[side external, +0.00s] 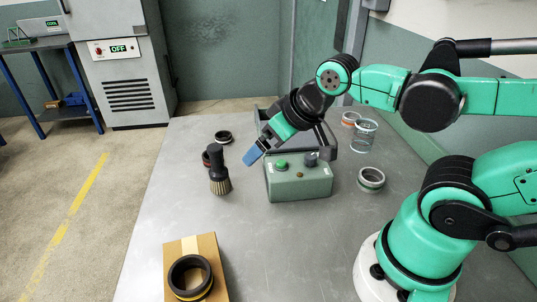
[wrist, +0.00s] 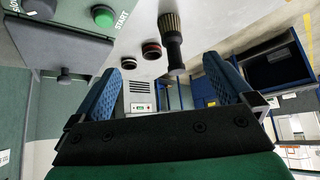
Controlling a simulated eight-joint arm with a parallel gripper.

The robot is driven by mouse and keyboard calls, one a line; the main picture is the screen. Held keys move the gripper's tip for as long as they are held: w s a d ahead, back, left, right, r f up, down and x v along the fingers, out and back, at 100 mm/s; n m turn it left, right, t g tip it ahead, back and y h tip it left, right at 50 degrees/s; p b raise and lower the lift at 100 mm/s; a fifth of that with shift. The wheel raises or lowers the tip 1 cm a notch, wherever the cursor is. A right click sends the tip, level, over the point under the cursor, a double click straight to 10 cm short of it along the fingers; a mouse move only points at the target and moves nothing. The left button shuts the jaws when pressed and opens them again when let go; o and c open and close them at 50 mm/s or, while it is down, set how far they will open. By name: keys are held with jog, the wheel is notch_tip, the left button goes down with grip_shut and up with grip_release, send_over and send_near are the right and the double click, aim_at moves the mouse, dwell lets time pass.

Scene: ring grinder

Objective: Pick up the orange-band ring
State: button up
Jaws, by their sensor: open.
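A black ring with a yellow-orange band (side external: 190,277) lies on a cardboard box at the front left in the side view. A dark ring with a reddish band (side external: 206,158) stands partly hidden behind the brush; it also shows in the wrist view (wrist: 151,50). I cannot tell for certain which band counts as orange. My gripper (side external: 253,155) is above the table beside the green control box, apart from both rings. Its blue fingers are spread with nothing between them in the wrist view (wrist: 165,82).
A brush (side external: 219,178) stands near the reddish ring, with a black, pale-banded ring (side external: 223,137) behind. The control box (side external: 298,180) is beside my gripper. A grey ring (side external: 371,180), a glass jar (side external: 364,136) and another ring (side external: 350,118) are right. The table's front middle is clear.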

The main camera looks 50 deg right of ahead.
aim_at(355, 117)
jog(key=w+d+n+g+h, duration=0.1)
jog(key=w+d+n+h, duration=0.1)
jog(key=d, duration=0.6)
jog(key=w+d+n+g+h, duration=0.1)
jog(key=d+n+h, duration=0.3)
jog(key=d, duration=0.4)
jog(key=w+d+n+g+h, duration=0.1)
jog(key=w+d+n+h, duration=0.1)
jog(key=d, duration=0.6)
jog(key=shift+w+d+f+n+h, duration=0.15)
jog(key=shift+w+n+h, duration=0.25)
jog(key=shift+w+n, duration=0.5)
jog(key=s+d+f+n+g+h, duration=0.1)
jog(key=s+d+f+n, duration=0.1)
jog(key=d, duration=0.3)
jog(key=s+d+f+n+g+h, duration=0.2)
jog(key=d+f+n, duration=0.1)
jog(key=d, duration=0.2)
jog(key=s+d+f+n+g+h, duration=0.1)
jog(key=s+d+f+n+g, duration=0.1)
jog(key=d, duration=0.3)
jog(key=shift+s+d+f+n+h, duration=0.15)
jog(key=shift+d+f+n+h, duration=0.2)
jog(key=shift+f, duration=1.35)
notch_tip(355, 117, down, 2)
jog(key=shift+f, duration=0.15)
jog(key=shift+x, duration=1.2)
jog(key=shift+d+f, duration=0.25)
jog(key=shift+d, duration=0.1)
jog(key=shift+c, duration=0.2)
